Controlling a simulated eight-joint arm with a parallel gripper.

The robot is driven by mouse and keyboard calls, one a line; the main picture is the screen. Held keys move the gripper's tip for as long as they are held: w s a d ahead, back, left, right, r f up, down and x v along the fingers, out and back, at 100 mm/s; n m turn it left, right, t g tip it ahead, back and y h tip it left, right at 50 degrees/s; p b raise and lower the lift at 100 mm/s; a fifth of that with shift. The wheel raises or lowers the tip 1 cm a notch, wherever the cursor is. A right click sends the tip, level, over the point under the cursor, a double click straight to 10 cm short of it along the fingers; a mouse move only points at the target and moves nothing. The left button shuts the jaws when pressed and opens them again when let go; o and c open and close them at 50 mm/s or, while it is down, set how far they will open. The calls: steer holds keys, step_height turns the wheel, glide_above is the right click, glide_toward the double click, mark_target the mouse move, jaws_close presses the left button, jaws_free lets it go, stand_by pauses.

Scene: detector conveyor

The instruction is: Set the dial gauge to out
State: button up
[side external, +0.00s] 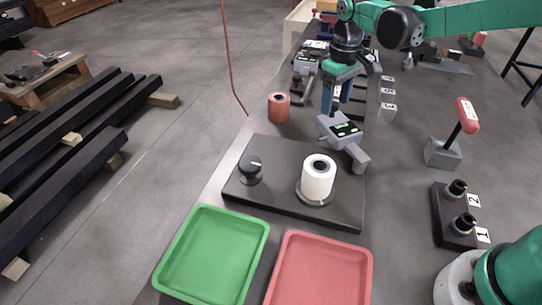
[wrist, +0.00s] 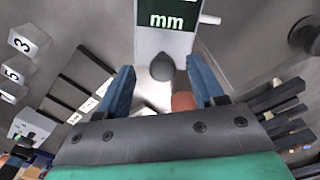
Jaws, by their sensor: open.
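The dial gauge (side external: 342,131), a grey body with a dark green-lettered display, stands at the back right of the dark plate (side external: 275,205), with a grey cylindrical end towards the front right. In the wrist view its display (wrist: 167,17) reads "mm" at the top, and a grey round stub (wrist: 162,66) shows between my fingers. My gripper (side external: 337,103) is open, pointing down just above and behind the gauge; its blue fingers also show in the wrist view (wrist: 160,72). I cannot tell whether they touch it. No label reading "out" is legible.
The plate bears a black knob (side external: 250,169) and a white roll (side external: 318,178). Green (side external: 184,264) and red (side external: 284,262) trays lie in front. A red-brown roll (side external: 279,107) stands behind left. A red-handled lever (side external: 466,116) and a numbered two-knob block (side external: 445,218) stand right.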

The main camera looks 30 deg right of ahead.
steer(key=shift+r, duration=2.75)
steer(key=shift+s+r, duration=0.2)
steer(key=shift+s, duration=0.05)
steer(key=s+f+m+t, duration=0.1)
steer(key=s+m+t, duration=0.1)
steer(key=s+t, duration=0.5)
steer(key=s, duration=0.6)
steer(key=shift+s+a+m, duration=0.15)
steer(key=shift+a+m, duration=0.2)
steer(key=shift+m, duration=0.05)
